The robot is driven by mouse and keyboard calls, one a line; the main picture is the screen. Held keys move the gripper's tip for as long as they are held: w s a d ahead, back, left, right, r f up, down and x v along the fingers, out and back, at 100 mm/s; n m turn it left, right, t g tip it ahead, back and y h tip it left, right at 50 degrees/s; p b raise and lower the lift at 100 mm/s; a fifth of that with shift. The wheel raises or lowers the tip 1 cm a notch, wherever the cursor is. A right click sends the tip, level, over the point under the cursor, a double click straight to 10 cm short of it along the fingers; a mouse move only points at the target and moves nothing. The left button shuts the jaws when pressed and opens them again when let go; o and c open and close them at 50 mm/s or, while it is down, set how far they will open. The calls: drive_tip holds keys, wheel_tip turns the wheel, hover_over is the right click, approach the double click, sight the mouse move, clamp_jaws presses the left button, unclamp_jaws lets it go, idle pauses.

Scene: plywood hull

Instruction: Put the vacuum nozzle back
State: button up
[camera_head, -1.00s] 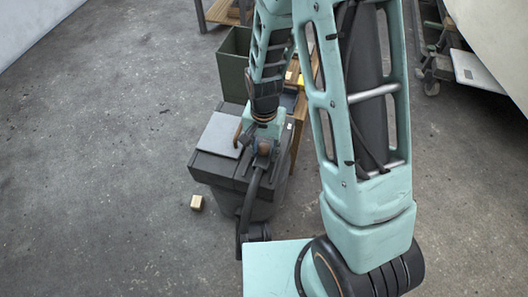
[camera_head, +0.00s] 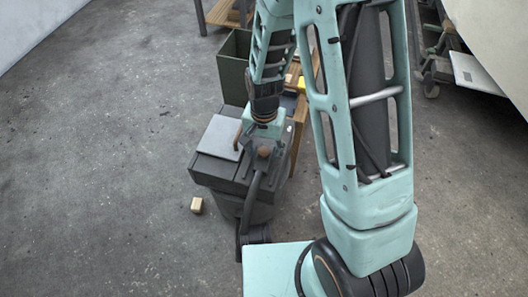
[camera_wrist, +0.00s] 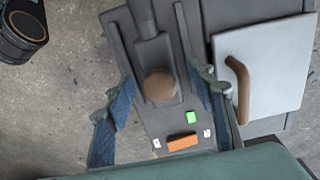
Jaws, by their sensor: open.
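A dark grey vacuum unit (camera_head: 212,170) stands on the floor below my arm. Its top shows in the wrist view (camera_wrist: 220,18). A dark tube-shaped piece (camera_wrist: 152,45), which looks like the nozzle, lies along that top and ends in a round brown knob (camera_wrist: 160,87). The knob also shows in the head view (camera_head: 264,151). My gripper (camera_wrist: 163,95) is open, with one blue-padded finger on each side of the knob. Gaps show between the fingers and the knob. I cannot tell whether the nozzle is fully seated.
A pale grey panel (camera_wrist: 275,75) with a brown handle (camera_wrist: 238,85) lies beside the nozzle. Green (camera_wrist: 191,118) and orange (camera_wrist: 182,143) controls are near the knob. A dark green bin (camera_head: 232,72) stands behind. A small wooden block (camera_head: 197,205) lies on the open floor at left.

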sight(264, 151)
wheel_tip(264, 151, up, 11)
drive_tip(key=p, duration=0.3)
idle(0.5)
